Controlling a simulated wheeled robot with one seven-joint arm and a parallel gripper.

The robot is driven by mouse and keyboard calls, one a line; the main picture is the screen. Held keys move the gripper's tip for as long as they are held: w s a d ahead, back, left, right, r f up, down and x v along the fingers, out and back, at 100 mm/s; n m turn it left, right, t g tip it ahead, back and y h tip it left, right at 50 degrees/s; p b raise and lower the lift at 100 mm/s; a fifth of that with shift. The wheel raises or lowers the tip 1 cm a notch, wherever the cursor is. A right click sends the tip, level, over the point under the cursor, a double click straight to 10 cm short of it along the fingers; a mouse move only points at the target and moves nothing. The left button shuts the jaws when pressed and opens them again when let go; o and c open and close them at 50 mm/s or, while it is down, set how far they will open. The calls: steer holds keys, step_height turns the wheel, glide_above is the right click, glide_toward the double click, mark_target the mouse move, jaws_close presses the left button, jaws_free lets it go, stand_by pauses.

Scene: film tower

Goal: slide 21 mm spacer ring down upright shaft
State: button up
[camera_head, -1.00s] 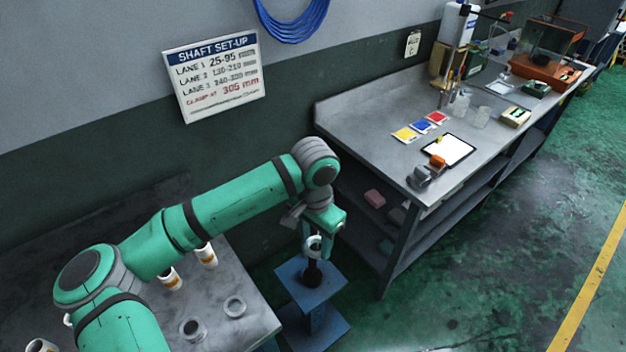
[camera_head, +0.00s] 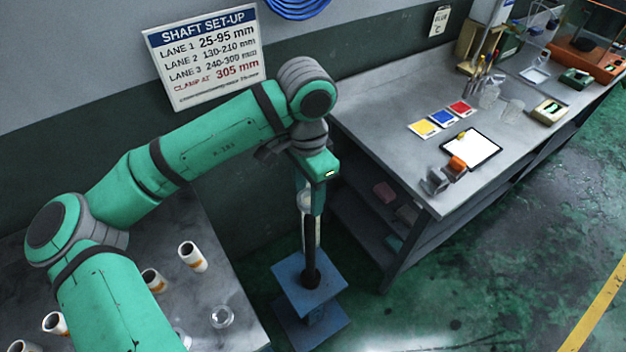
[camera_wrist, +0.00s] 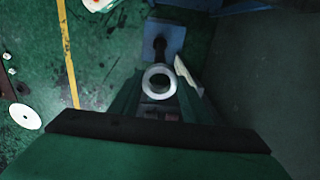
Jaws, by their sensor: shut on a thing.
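My gripper (camera_head: 305,203) is shut on a pale spacer ring (camera_head: 306,201), high above the blue stand (camera_head: 323,304). In the wrist view the ring (camera_wrist: 147,83) shows as a pale circle between the fingers, with a dark opening. The dark upright shaft (camera_head: 311,262) rises from the stand, below my gripper. In the wrist view the shaft's dark foot (camera_wrist: 160,44) shows beyond the ring. I cannot tell whether the shaft passes through the ring. A narrow pale strip (camera_head: 308,232) stands close beside the shaft.
A workbench (camera_head: 390,95) with cards and a clipboard (camera_head: 471,148) stands right of the stand. A sign (camera_head: 205,50) hangs on the wall. Green floor is clear at right.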

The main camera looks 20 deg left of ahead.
mark_target(309, 215)
steer(key=shift+w+f, duration=0.1)
steer(key=shift+f, duration=4.6)
steer(key=o, duration=1.1)
steer(key=shift+o, duration=0.2)
steer(key=shift+w+r, duration=0.1)
steer(key=shift+r, duration=0.4)
step_height(309, 215, up, 10)
steer(key=shift+f, duration=0.2)
